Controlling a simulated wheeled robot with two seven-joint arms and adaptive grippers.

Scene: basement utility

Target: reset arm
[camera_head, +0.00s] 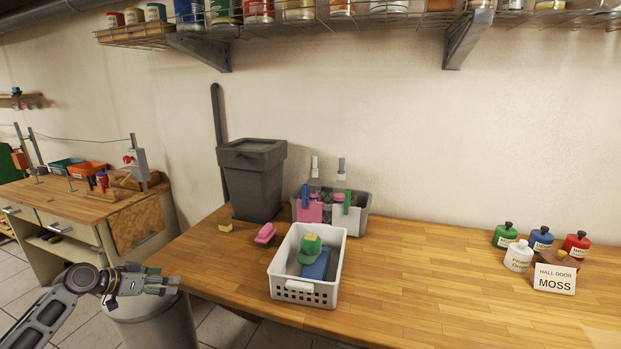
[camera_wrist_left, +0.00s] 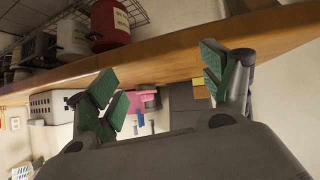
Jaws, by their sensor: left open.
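My left gripper (camera_head: 160,285) is at the left front of the wooden table (camera_head: 430,290), beside its edge and over a grey floor bin. In the left wrist view its two green-padded fingers (camera_wrist_left: 160,85) are spread apart with nothing between them. The white basket (camera_head: 341,270) stands on the table to the right of the gripper, apart from it. It holds a green and yellow item (camera_head: 310,247) and a blue item (camera_head: 316,266). My right gripper is in neither view.
A dark lidded bin (camera_head: 252,180) and a grey caddy (camera_head: 358,215) stand at the back. A pink brush-like item (camera_head: 265,233) and a yellow block (camera_head: 225,227) lie near the left edge. Several bottles and a MOSS sign (camera_head: 555,279) stand at right. The table's middle is clear.

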